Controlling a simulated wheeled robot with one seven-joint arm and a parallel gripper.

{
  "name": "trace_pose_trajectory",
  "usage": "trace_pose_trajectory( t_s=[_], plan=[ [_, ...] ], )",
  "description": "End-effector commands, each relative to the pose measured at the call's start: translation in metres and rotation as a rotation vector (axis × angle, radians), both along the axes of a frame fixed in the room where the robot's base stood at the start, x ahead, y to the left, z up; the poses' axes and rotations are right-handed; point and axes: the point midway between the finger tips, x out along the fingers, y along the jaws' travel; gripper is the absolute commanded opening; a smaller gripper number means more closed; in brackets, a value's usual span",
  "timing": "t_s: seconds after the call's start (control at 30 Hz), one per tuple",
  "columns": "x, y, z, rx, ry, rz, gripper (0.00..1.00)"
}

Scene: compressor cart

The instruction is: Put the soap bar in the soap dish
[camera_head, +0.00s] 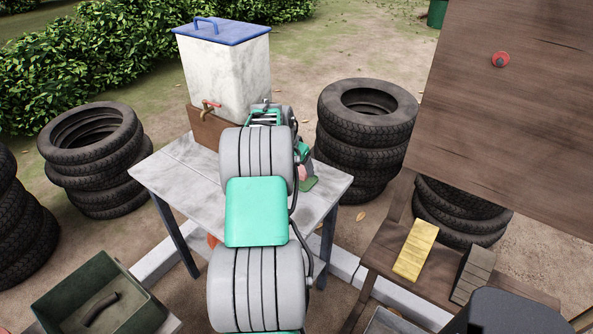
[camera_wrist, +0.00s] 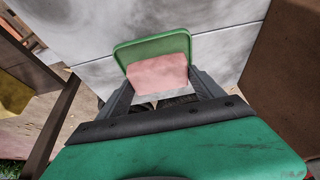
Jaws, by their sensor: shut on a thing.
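The pink soap bar (camera_wrist: 158,72) is between the two grey fingers of my gripper (camera_wrist: 160,88) in the wrist view, and the gripper is shut on it. The green soap dish (camera_wrist: 150,46) shows right behind and around the far side of the soap, on the pale table. My arm hides part of both. I cannot tell whether the soap touches the dish.
The pale table (camera_head: 170,172) holds a white water tank (camera_head: 228,75) with a blue lid and a red-handled tap. Tyre stacks (camera_head: 366,130) stand around it. A wooden bench to the right carries a yellow block (camera_head: 415,250). A green bin (camera_head: 100,298) sits at lower left.

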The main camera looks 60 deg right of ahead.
Motion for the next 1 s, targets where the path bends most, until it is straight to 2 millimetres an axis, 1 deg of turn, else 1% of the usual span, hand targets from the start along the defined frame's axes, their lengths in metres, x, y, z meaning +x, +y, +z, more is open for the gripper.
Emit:
trace_pose_trajectory(
  t_s=[0.03, 0.1, 0.33, 0.43, 0.47, 0.7, 0.83, 0.93, 1.0],
  plan=[
    [-0.001, 0.001, -0.009, 0.004, 0.002, 0.0, 0.26],
    [-0.001, 0.0, -0.016, 0.002, 0.001, 0.001, 0.26],
    [-0.001, 0.0, -0.019, 0.0, 0.0, 0.0, 0.26],
    [-0.001, 0.0, -0.023, 0.001, 0.0, 0.0, 0.26],
    [-0.001, 0.001, -0.023, 0.001, 0.001, 0.001, 0.77],
    [0.0, 0.001, -0.021, 0.001, 0.0, 0.001, 0.97],
    [0.0, 0.001, -0.019, 0.0, 0.0, 0.002, 0.98],
    [0.002, 0.003, -0.01, -0.002, -0.002, 0.004, 0.98],
    [0.003, 0.008, 0.002, -0.004, -0.003, 0.005, 0.98]
  ],
)
